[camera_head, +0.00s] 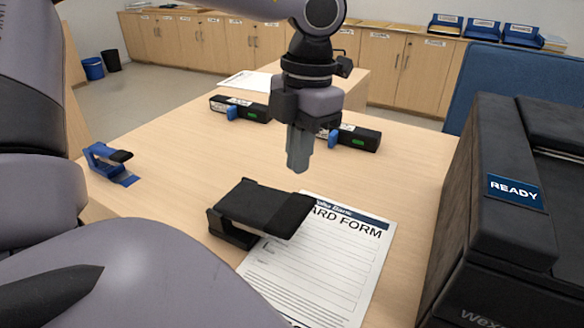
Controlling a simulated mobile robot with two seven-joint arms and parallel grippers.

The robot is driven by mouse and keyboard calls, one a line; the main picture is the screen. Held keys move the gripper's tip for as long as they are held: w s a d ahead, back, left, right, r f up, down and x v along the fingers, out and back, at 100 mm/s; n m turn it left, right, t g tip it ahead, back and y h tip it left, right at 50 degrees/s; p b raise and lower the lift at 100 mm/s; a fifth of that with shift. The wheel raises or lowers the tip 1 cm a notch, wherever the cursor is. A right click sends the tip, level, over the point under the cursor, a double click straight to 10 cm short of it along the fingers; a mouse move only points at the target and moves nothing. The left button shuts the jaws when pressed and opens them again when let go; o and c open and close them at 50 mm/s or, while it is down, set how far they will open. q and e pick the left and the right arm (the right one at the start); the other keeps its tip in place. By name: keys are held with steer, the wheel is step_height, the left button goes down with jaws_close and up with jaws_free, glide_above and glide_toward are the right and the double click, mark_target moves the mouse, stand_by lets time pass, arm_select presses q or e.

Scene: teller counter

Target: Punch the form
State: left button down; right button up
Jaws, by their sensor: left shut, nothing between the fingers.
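The card form (328,253), a white sheet with a dark blue header, lies on the light wooden counter at the lower middle. A black punch (262,208) stands at the form's left side and covers part of its top left edge. I cannot tell how far the sheet goes into the punch's slot. My left gripper (298,163) is shut and empty, pointing down above the counter, apart from the punch and just beyond it in the picture. My right gripper is not in view.
A black machine (503,220) with a "READY" label fills the right side. A blue stapler-like tool (110,163) stands at the left. A black device with a green display (355,137) and a similar one (238,108) lie behind my gripper. Cabinets line the back wall.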

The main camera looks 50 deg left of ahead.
mark_target(293, 210)
arm_select(q)
steer(key=shift+f, duration=0.1)
steer(key=shift+f+b, duration=0.3)
steer(key=f+b, duration=0.2)
steer(key=f, duration=0.1)
steer(key=shift+s+f, duration=0.1)
steer(key=shift+s, duration=0.1)
step_height(293, 210, down, 2)
steer(key=shift+s+f+b, duration=0.15)
steer(key=shift+f+b, duration=0.1)
steer(key=shift+b, duration=0.7)
steer(key=shift+f, duration=0.25)
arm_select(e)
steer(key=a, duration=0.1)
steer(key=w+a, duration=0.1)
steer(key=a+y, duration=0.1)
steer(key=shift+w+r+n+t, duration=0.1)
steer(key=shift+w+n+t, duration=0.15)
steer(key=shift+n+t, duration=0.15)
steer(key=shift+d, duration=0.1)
